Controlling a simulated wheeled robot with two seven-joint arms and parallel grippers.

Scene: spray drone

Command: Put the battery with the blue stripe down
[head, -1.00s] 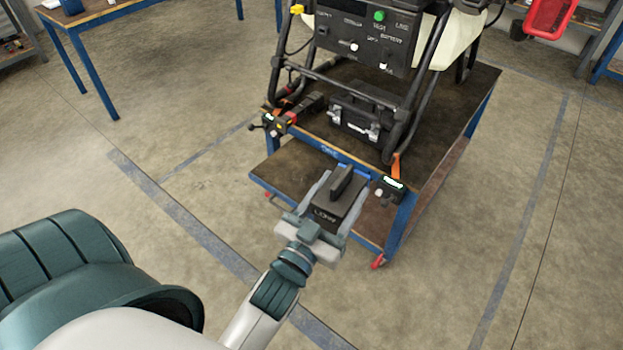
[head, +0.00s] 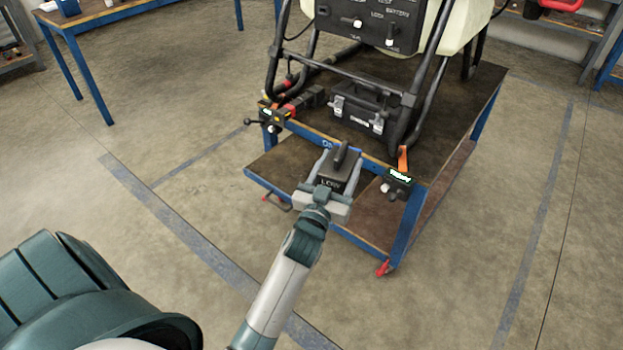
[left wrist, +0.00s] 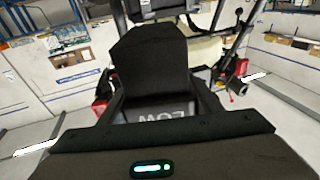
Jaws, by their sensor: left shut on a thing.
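My right gripper is not in view.
The cart's upper deck (head: 465,105) holds the drone frame (head: 412,95) and a black case (head: 362,105). A small device with a green display (head: 399,176) and a clamp (head: 272,114) sit on its front edge. Bare floor surrounds the cart.

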